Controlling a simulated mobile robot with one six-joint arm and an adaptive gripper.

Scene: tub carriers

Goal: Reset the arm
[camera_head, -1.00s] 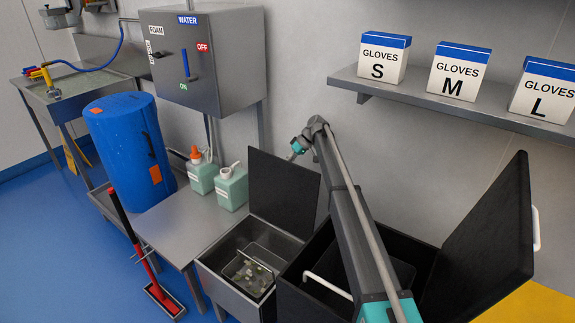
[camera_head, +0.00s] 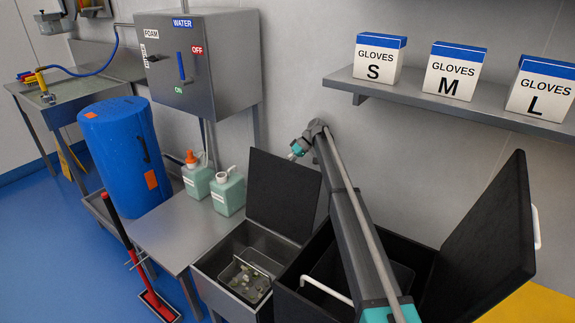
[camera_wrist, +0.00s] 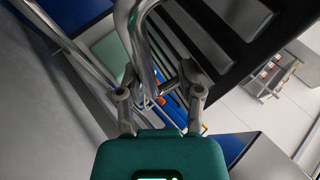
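My arm rises from the bottom of the head view and bends at a joint high in front of the wall. A short teal part of it points left there; the gripper's fingers cannot be made out in that view. In the wrist view my gripper (camera_wrist: 160,78) has its two grey fingers spread apart, with no object held between them. Shiny metal pipes show close beyond the fingers; I cannot tell whether they touch.
Below the arm stand an open black bin (camera_head: 290,299) with a white handle and a steel basin (camera_head: 212,284) holding a wire basket. Raised black lids stand behind the basin and at right. The glove shelf (camera_head: 440,110), control box (camera_head: 215,75) and blue barrel (camera_head: 120,165) are nearby.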

